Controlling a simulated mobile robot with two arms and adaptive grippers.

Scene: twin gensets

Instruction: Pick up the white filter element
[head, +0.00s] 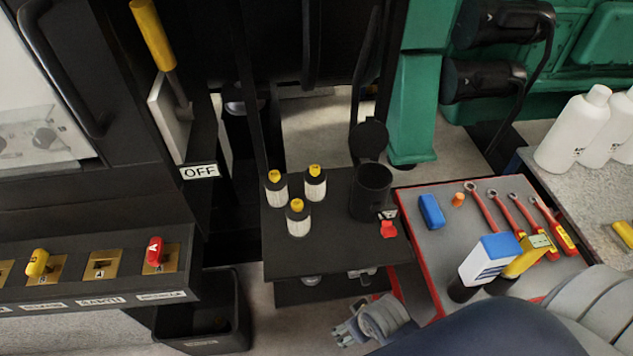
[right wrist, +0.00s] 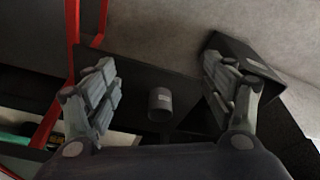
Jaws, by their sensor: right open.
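Three white filter elements with dark tops and yellow caps stand upright on a black shelf (head: 335,250) in the head view: a left one (head: 277,188), a right one (head: 315,184) and a front one (head: 298,220). A black cylindrical housing (head: 371,192) with its round lid swung up stands to their right. My right gripper (head: 358,318) is in front of the shelf's front edge, apart from the elements. In the right wrist view its two fingers (right wrist: 160,78) are spread, with nothing held. No white element shows there. My left gripper is not in view.
A red-edged grey cart (head: 413,225) with wrenches, a blue block (head: 431,211) and a blue-white box (head: 490,258) is on the right. A red part (head: 388,229) lies by the housing. A black bin (head: 205,320) stands lower left. A dark grey cylinder (right wrist: 160,103) shows below my fingers.

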